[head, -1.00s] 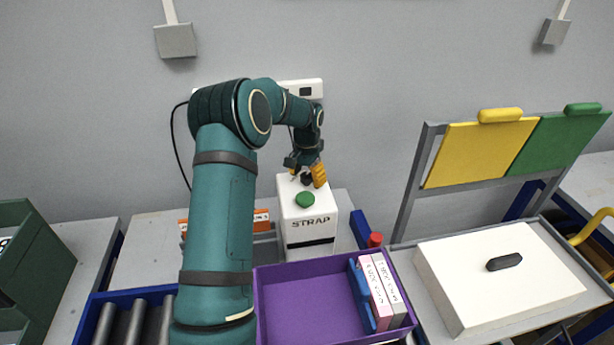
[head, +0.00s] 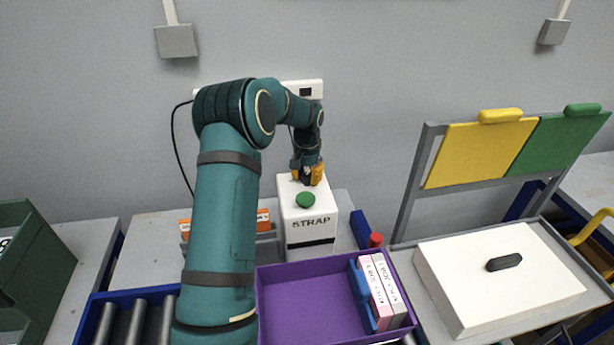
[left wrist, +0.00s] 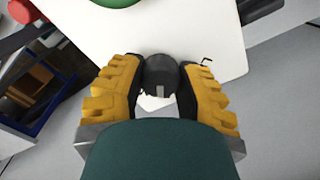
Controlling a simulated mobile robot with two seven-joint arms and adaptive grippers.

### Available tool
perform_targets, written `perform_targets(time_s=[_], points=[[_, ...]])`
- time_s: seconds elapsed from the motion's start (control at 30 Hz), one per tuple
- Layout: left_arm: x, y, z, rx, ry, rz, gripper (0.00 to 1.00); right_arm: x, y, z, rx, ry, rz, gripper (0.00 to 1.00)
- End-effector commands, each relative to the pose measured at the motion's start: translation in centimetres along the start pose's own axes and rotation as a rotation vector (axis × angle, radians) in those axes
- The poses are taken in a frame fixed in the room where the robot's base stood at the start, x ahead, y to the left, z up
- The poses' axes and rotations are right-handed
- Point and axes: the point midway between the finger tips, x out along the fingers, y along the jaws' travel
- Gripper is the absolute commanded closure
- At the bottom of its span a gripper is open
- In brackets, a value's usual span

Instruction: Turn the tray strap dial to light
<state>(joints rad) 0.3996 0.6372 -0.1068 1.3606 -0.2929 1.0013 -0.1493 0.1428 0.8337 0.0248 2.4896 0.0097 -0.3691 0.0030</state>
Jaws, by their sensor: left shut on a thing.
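The white strap machine (head: 306,216) stands at the back of the bench, with STRAP lettered on its front and a green button (head: 305,200) on top. The dial is black and round in the left wrist view (left wrist: 160,76), on the machine's white top, with a light mark on it. My left gripper (head: 308,178) reaches down onto the back of the top; its yellow fingers hide the dial in the head view. In the left wrist view the fingers (left wrist: 160,95) are shut on the dial, one on each side. My right gripper is not in view.
A purple tray (head: 300,290) with upright boxes stands in front of the machine. A red knob (head: 375,239) is at its right. A white lidded box (head: 500,275) and yellow and green boards (head: 480,150) are further right. Rollers (head: 135,322) lie at left.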

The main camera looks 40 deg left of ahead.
Motion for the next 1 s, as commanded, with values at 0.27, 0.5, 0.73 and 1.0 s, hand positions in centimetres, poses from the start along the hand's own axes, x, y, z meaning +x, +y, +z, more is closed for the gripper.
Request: perform_targets(time_s=[0.27, 0.5, 0.73, 1.0], points=[[-0.1, 0.0, -0.1, -0.252, 0.002, -0.001, 1.00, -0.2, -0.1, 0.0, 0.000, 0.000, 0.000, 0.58], [-0.1, 0.0, -0.1, -0.480, 0.003, -0.001, 1.00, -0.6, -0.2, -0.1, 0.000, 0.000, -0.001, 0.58], [-0.1, 0.0, -0.1, -0.699, 0.003, 0.000, 1.00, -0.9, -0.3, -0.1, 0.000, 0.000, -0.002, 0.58], [-0.1, -0.1, 0.0, -0.937, 0.003, 0.000, 1.00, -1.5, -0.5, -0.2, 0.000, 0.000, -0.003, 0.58]])
